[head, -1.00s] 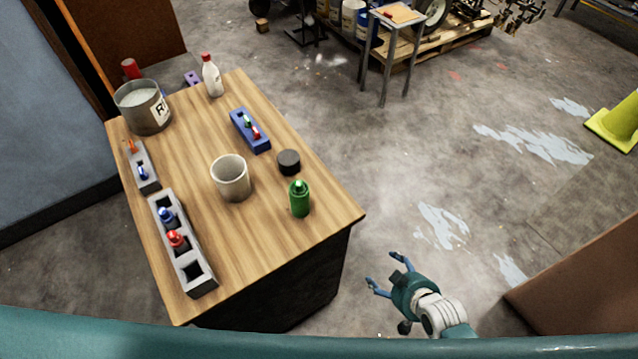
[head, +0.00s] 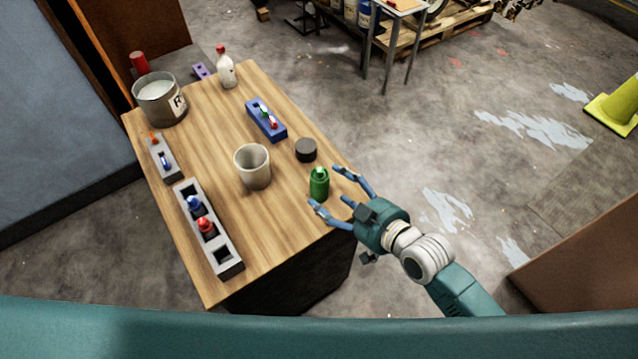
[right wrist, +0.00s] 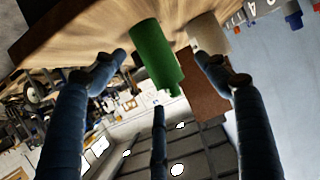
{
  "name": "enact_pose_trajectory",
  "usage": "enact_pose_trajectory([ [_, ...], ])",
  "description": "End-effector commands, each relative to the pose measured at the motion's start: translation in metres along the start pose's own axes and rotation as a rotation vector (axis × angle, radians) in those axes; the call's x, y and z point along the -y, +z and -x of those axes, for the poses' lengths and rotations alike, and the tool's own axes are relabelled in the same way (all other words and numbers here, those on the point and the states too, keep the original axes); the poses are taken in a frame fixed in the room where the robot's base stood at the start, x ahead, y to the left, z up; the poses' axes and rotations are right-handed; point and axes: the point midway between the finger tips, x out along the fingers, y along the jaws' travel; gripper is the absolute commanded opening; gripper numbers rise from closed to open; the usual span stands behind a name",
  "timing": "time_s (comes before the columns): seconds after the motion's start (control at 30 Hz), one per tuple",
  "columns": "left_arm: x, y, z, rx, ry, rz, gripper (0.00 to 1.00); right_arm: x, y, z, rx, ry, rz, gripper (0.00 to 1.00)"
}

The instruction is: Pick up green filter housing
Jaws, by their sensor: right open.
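The green filter housing (head: 319,184) is a small green cylinder with a narrower top, standing upright near the front right corner of the wooden table. My right gripper (head: 326,187) is open at the table's right edge, its blue fingers spread to either side of the housing. In the right wrist view the green housing (right wrist: 157,55) shows between the two outer fingers (right wrist: 160,65), with a gap on each side. The third finger points up below it. No finger clearly touches it. My left gripper is not in view.
A beige cup (head: 253,167) and a dark round puck (head: 306,150) stand close to the housing. A blue holder (head: 266,121), two grey holders (head: 222,253) (head: 172,166), a bottle (head: 226,72) and a metal pot (head: 160,100) occupy the rest.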

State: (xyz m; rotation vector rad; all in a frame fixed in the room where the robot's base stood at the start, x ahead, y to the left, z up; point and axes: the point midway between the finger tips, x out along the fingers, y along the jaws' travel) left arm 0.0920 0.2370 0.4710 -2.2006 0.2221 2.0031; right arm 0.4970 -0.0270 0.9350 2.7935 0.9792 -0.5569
Motion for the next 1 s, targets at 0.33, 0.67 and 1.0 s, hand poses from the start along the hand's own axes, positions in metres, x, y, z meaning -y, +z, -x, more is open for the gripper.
enact_pose_trajectory([
  [0.33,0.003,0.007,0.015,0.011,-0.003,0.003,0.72,-0.008,0.002,-0.042,-0.001,0.002,0.0,0.74],
  [0.67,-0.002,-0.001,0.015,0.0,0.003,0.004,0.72,-0.008,0.004,-0.048,0.001,0.002,0.002,0.74],
  [1.0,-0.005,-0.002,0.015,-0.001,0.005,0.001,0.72,-0.008,0.002,-0.048,-0.004,0.003,0.002,0.12],
])
